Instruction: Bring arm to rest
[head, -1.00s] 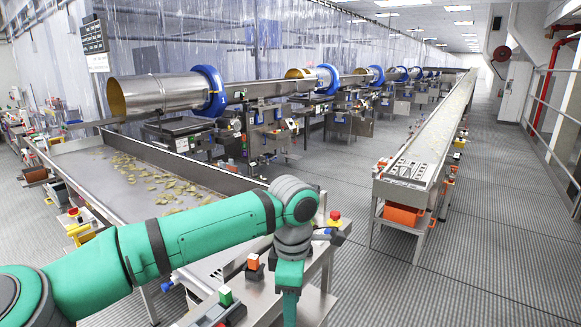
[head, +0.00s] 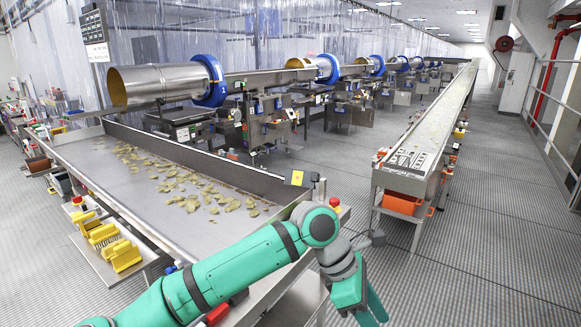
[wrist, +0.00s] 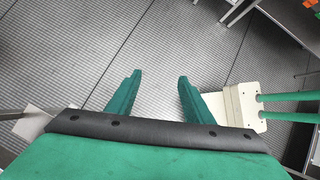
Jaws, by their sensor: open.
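My green arm reaches in from the bottom of the head view and bends down at its dark wrist joint. My gripper (head: 372,312) hangs at the lower right of the head view, to the right of the near conveyor's end, pointing down. In the wrist view my gripper (wrist: 158,88) shows two green fingers set apart with only the grey floor (wrist: 160,40) between them. It holds nothing.
A wide steel conveyor (head: 130,185) with scattered chips lies left of my arm. A long narrow conveyor (head: 425,150) with an orange bin (head: 402,203) under it stands to the right. Yellow brackets (head: 122,255) sit on a side shelf. Open floor (head: 480,260) lies at the lower right.

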